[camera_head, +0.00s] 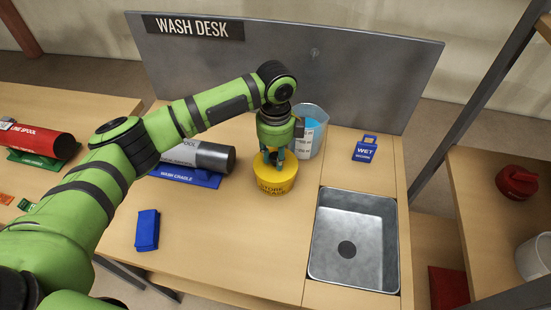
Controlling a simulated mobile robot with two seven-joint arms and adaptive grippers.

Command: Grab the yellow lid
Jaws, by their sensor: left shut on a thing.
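The yellow lid (275,182) is round with dark lettering on its side and is at the middle of the wash desk. My left gripper (275,158) points down from above and is shut on the top of the yellow lid. The fingers partly cover the lid's top, so the exact grip is hidden. I cannot tell whether the lid rests on the desk or is slightly above it. My right gripper is not in view.
A clear container with blue contents (312,130) stands close behind the gripper. A grey spool (212,157) lies on a blue cradle (186,177) to the left. A sink (355,240) is at right, with a blue "WET" block (366,150) behind it.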

